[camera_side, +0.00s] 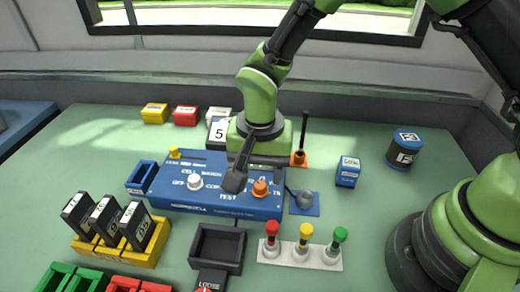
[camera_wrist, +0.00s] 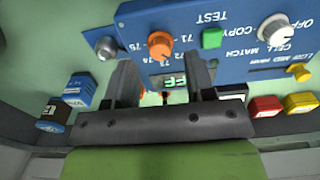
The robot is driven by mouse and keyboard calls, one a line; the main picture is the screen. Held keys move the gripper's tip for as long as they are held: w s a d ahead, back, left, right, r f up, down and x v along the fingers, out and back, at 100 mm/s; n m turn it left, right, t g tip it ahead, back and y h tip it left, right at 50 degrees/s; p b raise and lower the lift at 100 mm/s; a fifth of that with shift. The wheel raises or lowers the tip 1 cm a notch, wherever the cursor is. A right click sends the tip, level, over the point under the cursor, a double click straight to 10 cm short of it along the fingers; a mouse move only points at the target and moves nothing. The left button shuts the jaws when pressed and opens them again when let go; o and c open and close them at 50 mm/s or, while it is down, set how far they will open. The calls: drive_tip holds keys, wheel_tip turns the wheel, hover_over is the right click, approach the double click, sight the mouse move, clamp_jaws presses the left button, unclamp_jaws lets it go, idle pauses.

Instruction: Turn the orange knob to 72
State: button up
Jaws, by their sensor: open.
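The orange knob (camera_side: 260,188) sits at the right front of the blue panel (camera_side: 205,207). In the wrist view the knob (camera_wrist: 160,45) appears upside down with a dial of numbers in the seventies around it, among them 71, 74 and 75. I cannot tell which number it points to. My gripper (camera_side: 238,178) hangs over the panel just left of the knob in the side view. In the wrist view my gripper (camera_wrist: 163,68) is open and empty, its fingers apart, with the knob just beyond the tips, roughly centred. A small green-lit readout (camera_wrist: 172,83) shows between the fingers, partly hidden.
The panel also holds a white knob (camera_side: 195,182), a yellow slider (camera_side: 174,152) and a green button (camera_wrist: 212,38). Red, yellow and green plungers (camera_side: 303,249) stand in front. A dark tray (camera_side: 217,247) and a yellow rack (camera_side: 121,240) lie front left.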

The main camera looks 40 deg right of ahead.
sight(260, 185)
wheel_tip(260, 185, up, 7)
idle(0.3)
drive_tip(key=s+d+r+n+t+y, duration=0.1)
drive_tip(key=s+d+r+t, duration=0.1)
drive_tip(key=d+r, duration=0.3)
drive_tip(key=s+d+r+n+t+y, duration=0.1)
drive_tip(key=s+d+r, duration=0.2)
drive_tip(key=r, duration=0.4)
drive_tip(key=s+d+r+n+t, duration=0.1)
drive_tip(key=s+d+r+t, duration=0.1)
drive_tip(key=s, duration=0.3)
drive_tip(key=s+d+r+n+t, duration=0.2)
drive_tip(key=s, duration=0.3)
drive_tip(key=shift+d, duration=0.3)
drive_tip(key=shift+r, duration=0.1)
idle(1.6)
